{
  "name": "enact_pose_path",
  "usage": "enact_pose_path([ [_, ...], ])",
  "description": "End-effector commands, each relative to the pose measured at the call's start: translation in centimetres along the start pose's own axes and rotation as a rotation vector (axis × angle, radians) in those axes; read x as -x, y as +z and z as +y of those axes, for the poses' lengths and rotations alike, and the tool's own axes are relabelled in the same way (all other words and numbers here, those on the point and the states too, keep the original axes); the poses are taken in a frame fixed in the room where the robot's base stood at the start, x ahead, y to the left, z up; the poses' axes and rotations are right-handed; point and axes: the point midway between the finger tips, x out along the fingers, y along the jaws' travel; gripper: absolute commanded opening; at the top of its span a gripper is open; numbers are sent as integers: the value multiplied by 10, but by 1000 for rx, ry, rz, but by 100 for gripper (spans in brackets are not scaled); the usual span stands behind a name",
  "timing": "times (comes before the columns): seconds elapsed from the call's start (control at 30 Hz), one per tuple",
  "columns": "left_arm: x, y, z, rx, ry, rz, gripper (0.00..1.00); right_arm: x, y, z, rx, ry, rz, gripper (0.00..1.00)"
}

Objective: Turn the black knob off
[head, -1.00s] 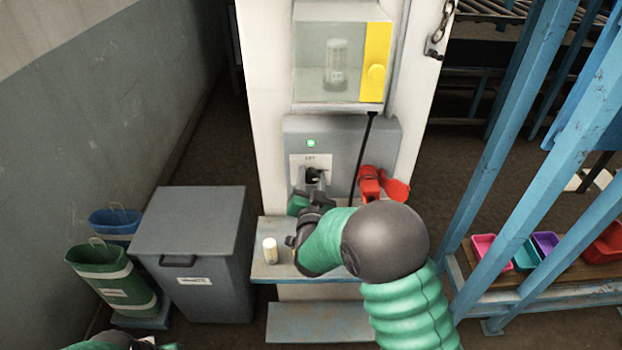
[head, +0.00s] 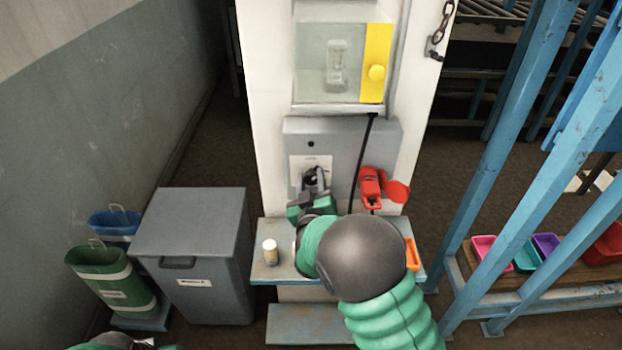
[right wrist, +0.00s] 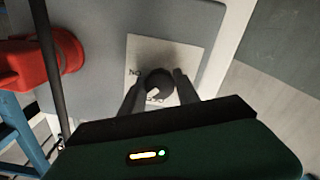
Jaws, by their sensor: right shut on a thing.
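The black knob (head: 311,178) sits on a pale square plate (right wrist: 183,52) on the grey panel (head: 342,143) of the white column. In the right wrist view the knob (right wrist: 160,80) is round and dark with a pale mark pointing to the lower left. My right gripper (right wrist: 159,83) is shut on the knob, one finger on each side. In the head view my right gripper (head: 312,186) partly hides the knob. The small lamp (head: 310,144) above the plate is dark. A part of my left arm shows at the bottom left edge; its jaws cannot be made out.
A red lockout piece (head: 371,187) hangs right of the plate, beside a black cable (head: 360,165). A clear box with a yellow strip (head: 375,62) is above. A shelf (head: 262,268) below bears a small pale bottle (head: 270,252). Blue posts (head: 500,165) stand to the right.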

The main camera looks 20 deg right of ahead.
Motion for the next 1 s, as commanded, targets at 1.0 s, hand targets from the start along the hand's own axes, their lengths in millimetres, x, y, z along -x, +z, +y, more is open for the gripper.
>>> enact_pose_path([
  [1.0,24,-6,0,0,0,0,36,3,7,-5,694,-15,-11,0],
])
